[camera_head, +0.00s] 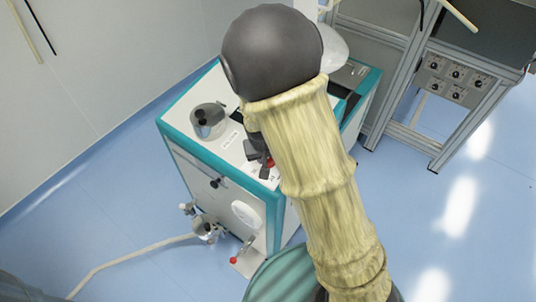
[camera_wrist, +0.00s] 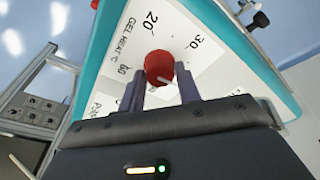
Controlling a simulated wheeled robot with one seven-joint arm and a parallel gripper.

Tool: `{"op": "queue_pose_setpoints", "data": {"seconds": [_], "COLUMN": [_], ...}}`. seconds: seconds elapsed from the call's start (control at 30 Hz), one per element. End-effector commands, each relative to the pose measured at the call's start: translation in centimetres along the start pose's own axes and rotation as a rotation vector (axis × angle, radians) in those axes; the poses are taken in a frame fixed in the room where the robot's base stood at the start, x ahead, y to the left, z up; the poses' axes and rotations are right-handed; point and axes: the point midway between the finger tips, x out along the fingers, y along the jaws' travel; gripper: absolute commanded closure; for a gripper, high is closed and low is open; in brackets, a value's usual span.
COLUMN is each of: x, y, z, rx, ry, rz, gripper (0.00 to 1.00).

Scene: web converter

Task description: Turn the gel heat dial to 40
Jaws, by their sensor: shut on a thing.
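The gel heat dial (camera_wrist: 158,65) is a red round knob on the white panel, beside the printed words GEL HEAT °C. The marks 20 and 30 show above it and to its upper right; another number on its left is hard to read. My gripper (camera_wrist: 160,92) is shut on the dial, one dark finger on each side. A small pale mark shows at the dial's lower edge, but I cannot tell which number it points to. In the head view, a bit of the red dial (camera_head: 270,162) shows beside my gripper (camera_head: 262,156), and my arm covers much of the panel.
The dial sits on a white and teal machine (camera_head: 190,150). A metal pot (camera_head: 208,121) stands on its top. A red-tipped lever (camera_head: 240,255) and a hose (camera_head: 130,258) are low at its front. A grey frame with several knobs (camera_head: 455,75) stands at the right.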

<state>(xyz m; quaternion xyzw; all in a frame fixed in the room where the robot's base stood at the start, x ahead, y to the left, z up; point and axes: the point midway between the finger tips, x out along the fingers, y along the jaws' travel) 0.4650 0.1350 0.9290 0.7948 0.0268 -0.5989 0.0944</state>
Motion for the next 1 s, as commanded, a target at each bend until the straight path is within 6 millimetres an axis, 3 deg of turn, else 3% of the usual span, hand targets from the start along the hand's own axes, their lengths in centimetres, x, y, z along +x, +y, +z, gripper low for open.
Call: {"op": "queue_pose_setpoints", "data": {"seconds": [0.57, 0.6, 0.67, 1.0], "x": [-0.17, -0.17, -0.15, -0.19], "y": [-0.08, -0.08, -0.06, -0.04], "z": [-0.42, -0.41, -0.35, -0.16], "rx": [0.042, 0.042, 0.042, 0.041], "ry": [0.011, 0.011, 0.009, 0.004], "rz": [0.004, 0.004, 0.004, 0.006], "gripper": [0.89, 0.59, 0.47, 0.45]}}
